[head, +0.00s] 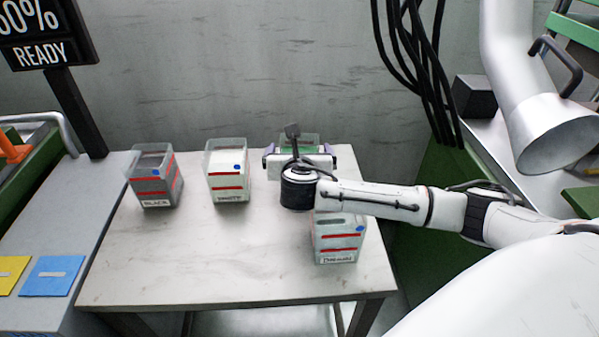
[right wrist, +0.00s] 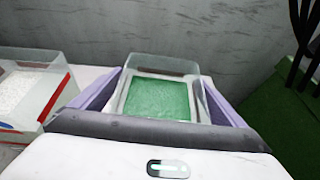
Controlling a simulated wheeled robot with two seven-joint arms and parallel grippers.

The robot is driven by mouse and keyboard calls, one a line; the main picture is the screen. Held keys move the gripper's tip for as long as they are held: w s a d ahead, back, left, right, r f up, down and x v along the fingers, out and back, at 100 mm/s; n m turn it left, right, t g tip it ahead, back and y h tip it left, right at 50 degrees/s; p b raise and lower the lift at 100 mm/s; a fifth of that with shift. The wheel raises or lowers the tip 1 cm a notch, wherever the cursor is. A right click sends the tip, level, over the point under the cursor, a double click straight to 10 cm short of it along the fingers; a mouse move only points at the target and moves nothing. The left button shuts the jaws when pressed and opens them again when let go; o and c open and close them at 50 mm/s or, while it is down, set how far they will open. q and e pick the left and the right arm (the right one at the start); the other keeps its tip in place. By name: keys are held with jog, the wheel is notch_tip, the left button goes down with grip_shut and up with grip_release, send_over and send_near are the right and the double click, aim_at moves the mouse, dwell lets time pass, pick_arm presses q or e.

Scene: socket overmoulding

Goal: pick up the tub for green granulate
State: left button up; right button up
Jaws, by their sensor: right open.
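The tub of green granulate (right wrist: 157,98) is a clear box with green grains inside, standing at the back right of the table. In the head view only its top (head: 311,140) shows behind my right gripper (head: 299,158). In the right wrist view my right gripper (right wrist: 160,100) is open, with one purple-lined finger on each side of the tub. I cannot tell whether the fingers touch its walls. My left gripper is not in view.
A tub labelled BLACK (head: 155,182) and a tub of white granulate (head: 228,177) stand left on the table (head: 190,250). Another labelled tub (head: 338,248) stands at the front right under my right forearm. The table's front left is clear. Black cables (head: 425,70) hang at the right.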

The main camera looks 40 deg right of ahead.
jog(key=shift+w+d+f, duration=0.25)
jog(key=shift+w+d, duration=0.05)
jog(key=shift+w, duration=0.1)
jog(key=c, duration=1.4)
jog(key=shift+r, duration=0.15)
jog(key=shift+c, duration=0.8)
